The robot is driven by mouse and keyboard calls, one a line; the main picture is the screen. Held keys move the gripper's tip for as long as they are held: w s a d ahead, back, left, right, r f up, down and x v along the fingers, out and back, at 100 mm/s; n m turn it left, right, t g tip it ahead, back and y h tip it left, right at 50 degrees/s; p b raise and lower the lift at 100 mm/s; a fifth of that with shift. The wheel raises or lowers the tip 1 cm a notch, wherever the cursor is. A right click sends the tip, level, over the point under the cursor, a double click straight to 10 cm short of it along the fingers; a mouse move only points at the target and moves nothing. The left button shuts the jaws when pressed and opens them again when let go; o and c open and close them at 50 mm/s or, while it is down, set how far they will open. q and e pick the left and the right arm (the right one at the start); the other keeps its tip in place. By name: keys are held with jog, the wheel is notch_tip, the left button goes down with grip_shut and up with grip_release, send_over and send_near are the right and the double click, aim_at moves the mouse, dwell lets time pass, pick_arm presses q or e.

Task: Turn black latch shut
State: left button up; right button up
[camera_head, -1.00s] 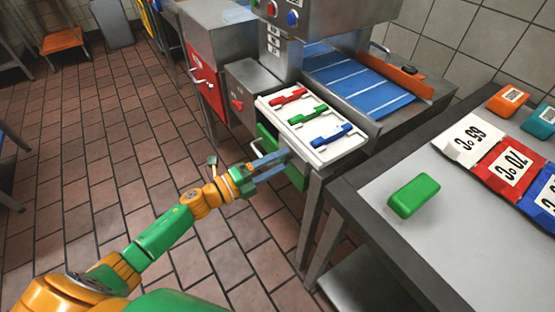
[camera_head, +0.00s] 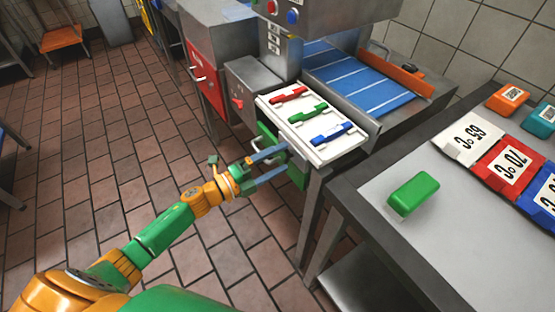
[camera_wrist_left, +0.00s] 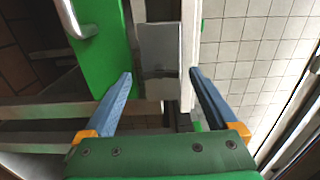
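I cannot clearly make out a black latch; a small dark piece (camera_head: 410,69) sits on the orange rail, too small to identify. My left gripper (camera_head: 284,159) is open, at the front of the green compartment (camera_head: 298,178) below the white panel. In the left wrist view, its blue fingers (camera_wrist_left: 160,74) stand apart on either side of a grey metal plate (camera_wrist_left: 160,48), with no visible contact. A green door (camera_wrist_left: 103,45) with a metal handle (camera_wrist_left: 77,20) is left of the plate. My right gripper is not in view.
The white panel (camera_head: 349,151) carries red, green and blue latches. A grey box with a red knob (camera_head: 237,103) stands to its left. The grey table (camera_head: 372,205) at right holds a green block (camera_head: 413,193) and price signs.

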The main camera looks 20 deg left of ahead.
pick_arm(q)
jog(key=shift+s, duration=0.1)
jog(key=v, duration=0.7)
